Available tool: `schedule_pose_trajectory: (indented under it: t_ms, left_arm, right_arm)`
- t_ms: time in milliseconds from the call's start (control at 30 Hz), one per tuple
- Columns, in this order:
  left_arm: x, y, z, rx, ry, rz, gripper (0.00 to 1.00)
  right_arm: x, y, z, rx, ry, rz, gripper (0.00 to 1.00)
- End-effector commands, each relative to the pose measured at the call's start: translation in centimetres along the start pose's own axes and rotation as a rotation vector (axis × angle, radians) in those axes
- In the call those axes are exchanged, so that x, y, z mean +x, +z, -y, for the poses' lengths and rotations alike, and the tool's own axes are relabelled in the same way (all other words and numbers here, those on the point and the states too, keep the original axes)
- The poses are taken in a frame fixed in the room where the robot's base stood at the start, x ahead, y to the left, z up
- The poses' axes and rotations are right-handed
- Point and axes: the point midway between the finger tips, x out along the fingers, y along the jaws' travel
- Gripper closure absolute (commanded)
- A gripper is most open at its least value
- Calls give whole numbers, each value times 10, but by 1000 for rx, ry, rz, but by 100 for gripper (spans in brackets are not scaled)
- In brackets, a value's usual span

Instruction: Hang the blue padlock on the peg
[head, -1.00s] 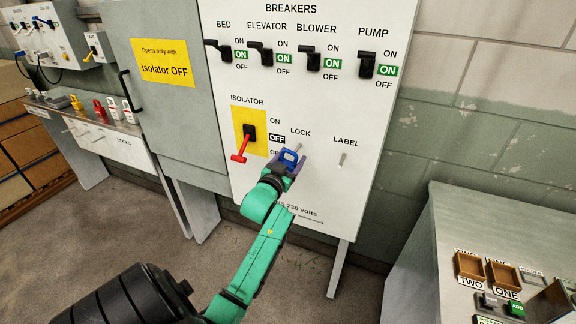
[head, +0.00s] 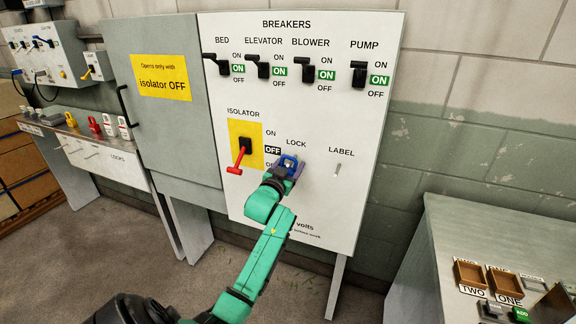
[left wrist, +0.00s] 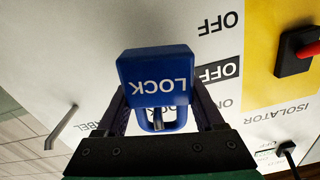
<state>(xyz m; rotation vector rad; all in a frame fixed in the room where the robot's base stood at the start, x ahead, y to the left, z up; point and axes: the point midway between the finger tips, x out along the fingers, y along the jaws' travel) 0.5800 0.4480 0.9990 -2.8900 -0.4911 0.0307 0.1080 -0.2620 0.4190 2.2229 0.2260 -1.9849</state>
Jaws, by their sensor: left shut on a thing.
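My left gripper (head: 282,174) is shut on the blue padlock (head: 289,163), in front of the breaker panel just below the word LOCK. In the left wrist view the blue padlock (left wrist: 158,78) shows its LOCK lettering upside down, and its shackle lies between the fingers of the left gripper (left wrist: 160,103). A grey metal piece, apparently the lock peg (left wrist: 158,121), shows inside the shackle opening. I cannot tell whether the shackle rests on it. In the head view the padlock and gripper mostly hide this peg. My right gripper is not in view.
The red isolator handle (head: 237,160) is close left of the padlock, by OFF. The bare label peg (head: 337,170) stands to the right. Breaker switches (head: 264,68) line the panel top. A console (head: 440,225) stands lower right; a lock shelf (head: 80,145) is at left.

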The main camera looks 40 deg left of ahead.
Motion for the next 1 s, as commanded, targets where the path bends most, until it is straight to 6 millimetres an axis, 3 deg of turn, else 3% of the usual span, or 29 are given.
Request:
schedule_pose_trajectory:
  t_ms: [33,400,433,500,1000]
  left_arm:
    - [2,-9,4,2,-6,-18,89]
    - [2,-10,4,4,-7,-21,89]
    - [2,-10,4,4,-7,-21,19]
    - [2,-10,4,5,-7,-22,0]
    - [2,-10,0,-2,0,-21,0]
  right_arm:
    - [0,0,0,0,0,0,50]
    - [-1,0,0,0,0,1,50]
    - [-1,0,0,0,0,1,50]
    - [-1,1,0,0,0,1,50]
    - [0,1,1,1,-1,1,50]
